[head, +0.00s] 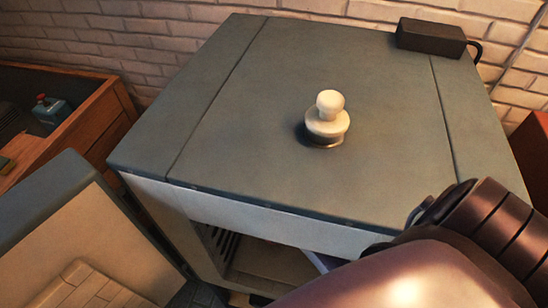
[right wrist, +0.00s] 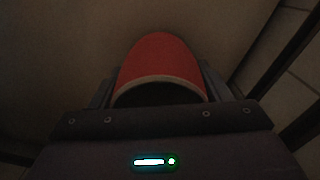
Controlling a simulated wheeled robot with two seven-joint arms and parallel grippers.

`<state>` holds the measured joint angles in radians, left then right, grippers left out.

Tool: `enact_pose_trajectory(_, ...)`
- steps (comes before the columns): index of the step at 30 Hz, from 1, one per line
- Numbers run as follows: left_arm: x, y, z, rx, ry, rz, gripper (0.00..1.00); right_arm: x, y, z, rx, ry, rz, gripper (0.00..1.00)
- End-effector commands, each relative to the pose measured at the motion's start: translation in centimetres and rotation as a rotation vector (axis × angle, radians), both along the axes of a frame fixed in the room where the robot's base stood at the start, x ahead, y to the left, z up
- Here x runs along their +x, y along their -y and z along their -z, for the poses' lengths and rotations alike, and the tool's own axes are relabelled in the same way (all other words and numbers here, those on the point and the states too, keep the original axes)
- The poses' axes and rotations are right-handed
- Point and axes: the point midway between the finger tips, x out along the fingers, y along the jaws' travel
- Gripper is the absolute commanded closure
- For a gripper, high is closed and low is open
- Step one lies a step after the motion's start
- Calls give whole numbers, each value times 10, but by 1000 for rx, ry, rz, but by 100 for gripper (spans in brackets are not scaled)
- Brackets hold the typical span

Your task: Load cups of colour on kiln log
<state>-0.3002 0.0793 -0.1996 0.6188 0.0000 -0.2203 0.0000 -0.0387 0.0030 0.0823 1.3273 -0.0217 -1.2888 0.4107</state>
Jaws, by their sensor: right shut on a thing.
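The kiln (head: 250,105) fills the middle of the head view, grey on top with a cream knob (head: 327,118). Its front opening (head: 262,262) shows below the top's front edge, partly hidden by my right arm. In the right wrist view, a red cup (right wrist: 158,58) with a pale rim lies between the fingers of my right gripper (right wrist: 157,88), which is shut on it. A plain dim surface lies beyond the cup. In the head view the right gripper and cup are hidden. My left gripper is in neither view.
The kiln's door (head: 45,225) stands open at the left, with pale brick lining. A black box (head: 431,38) sits on the kiln's back right corner. A wooden bench (head: 95,115) with a blue item (head: 52,112) stands at the far left. A brick wall (head: 180,35) is behind.

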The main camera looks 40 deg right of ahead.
Motion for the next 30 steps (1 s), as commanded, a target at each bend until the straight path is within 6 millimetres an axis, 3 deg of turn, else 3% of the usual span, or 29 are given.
enact_pose_trajectory(1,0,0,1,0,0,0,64,0,0,2,0,1,0,60)
enact_pose_trajectory(2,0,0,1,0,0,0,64,0,0,2,0,0,0,26)
enact_pose_trajectory(6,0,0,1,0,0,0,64,0,0,1,0,0,0,8)
enact_pose_trajectory(17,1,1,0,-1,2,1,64,0,0,-3,0,1,0,8)
enact_pose_trajectory(30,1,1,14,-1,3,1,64,1,0,-63,0,4,0,8)
